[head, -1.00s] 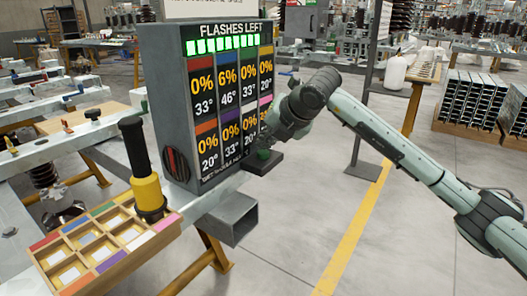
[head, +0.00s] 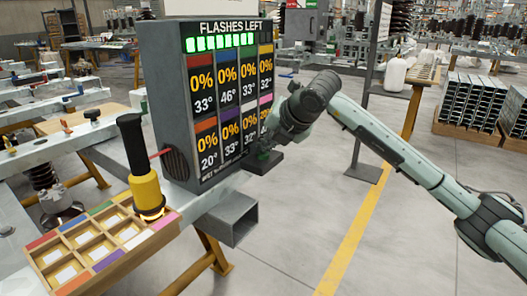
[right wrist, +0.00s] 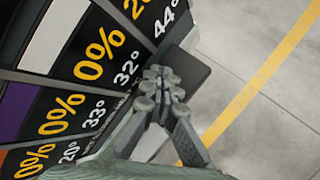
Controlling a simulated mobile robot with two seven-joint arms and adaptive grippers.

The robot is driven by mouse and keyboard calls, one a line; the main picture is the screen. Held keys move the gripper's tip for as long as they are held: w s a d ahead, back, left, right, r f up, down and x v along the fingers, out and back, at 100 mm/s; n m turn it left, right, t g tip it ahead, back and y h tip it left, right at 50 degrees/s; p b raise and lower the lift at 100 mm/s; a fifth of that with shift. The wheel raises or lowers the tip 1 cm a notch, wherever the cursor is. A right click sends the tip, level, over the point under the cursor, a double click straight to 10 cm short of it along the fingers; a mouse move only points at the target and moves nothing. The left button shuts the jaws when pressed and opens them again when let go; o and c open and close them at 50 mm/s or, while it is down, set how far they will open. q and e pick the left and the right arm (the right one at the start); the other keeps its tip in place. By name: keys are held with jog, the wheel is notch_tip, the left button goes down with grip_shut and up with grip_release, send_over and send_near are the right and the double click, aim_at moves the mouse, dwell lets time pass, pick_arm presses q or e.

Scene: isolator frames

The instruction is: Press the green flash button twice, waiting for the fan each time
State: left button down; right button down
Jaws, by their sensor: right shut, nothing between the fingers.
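The green button (head: 264,155) sits on a small black block (head: 258,165) at the lower right corner of the display box. My right gripper (head: 270,147) is shut and empty, its fingertips right at the button and covering most of it. In the right wrist view its shut fingers (right wrist: 160,85) lie over the block (right wrist: 188,72), and the button is hidden. Whether it is pressed down I cannot tell. The fan (head: 175,163) is a dark round grille on the box's left side, with a red ribbon (head: 160,153) streaming out to the left. My left gripper is not in view.
The display box (head: 205,100) shows a green "FLASHES LEFT" bar and coloured percentage panels. A yellow and black lamp (head: 146,190) stands on a wooden compartment tray (head: 100,280), glowing at its base. Open floor lies right of the bench.

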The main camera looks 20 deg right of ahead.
jog(key=shift+r, duration=0.15)
jog(key=shift+r+p, duration=0.5)
jog(key=shift+r, duration=0.4)
jog(key=shift+r+p, duration=1.5)
jog(key=shift+r, duration=1.55)
jog(key=shift+f, duration=0.1)
